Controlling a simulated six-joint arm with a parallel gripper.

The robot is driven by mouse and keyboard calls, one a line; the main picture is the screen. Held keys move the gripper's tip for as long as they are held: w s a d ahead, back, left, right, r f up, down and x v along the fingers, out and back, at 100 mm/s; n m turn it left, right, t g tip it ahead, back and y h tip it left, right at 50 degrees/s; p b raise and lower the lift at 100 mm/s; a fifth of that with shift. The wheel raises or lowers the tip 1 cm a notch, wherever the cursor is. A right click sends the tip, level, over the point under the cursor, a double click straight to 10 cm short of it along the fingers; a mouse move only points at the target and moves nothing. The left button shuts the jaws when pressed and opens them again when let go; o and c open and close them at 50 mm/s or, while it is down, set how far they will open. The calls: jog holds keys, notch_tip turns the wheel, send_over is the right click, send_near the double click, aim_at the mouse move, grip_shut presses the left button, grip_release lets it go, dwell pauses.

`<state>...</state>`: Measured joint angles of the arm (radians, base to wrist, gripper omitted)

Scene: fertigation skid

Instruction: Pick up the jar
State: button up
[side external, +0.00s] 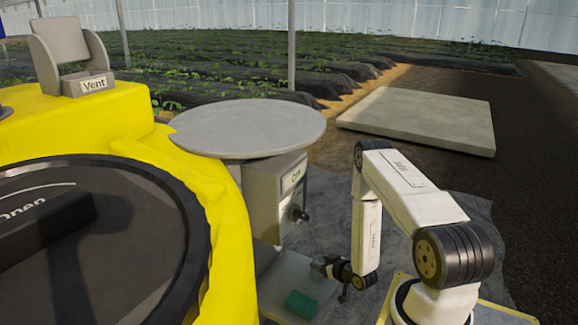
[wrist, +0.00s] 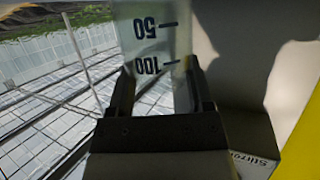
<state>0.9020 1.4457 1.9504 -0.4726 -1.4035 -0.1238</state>
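A clear jar (wrist: 150,35) with dark marks reading 50 and 100 shows at the top middle of the wrist view. My gripper (wrist: 162,78) has its two dark fingers on either side of the jar's near part, covering its edges. The jar spans most of the gap, but I cannot tell whether the fingers press on it. In the side view my gripper (side external: 322,268) is low, above a grey tray and beside a grey box. The jar cannot be made out clearly in that view.
The grey tray (side external: 322,290) carries a green block (side external: 301,304). A grey box (side external: 272,196) with a dark knob and a round grey tabletop (side external: 250,127) stand behind. A yellow tank housing (side external: 120,115) fills the left.

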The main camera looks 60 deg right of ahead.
jog(key=c, duration=0.5)
jog(key=shift+r, duration=0.1)
notch_tip(320, 180, up, 10)
dwell(0.7)
dwell(0.6)
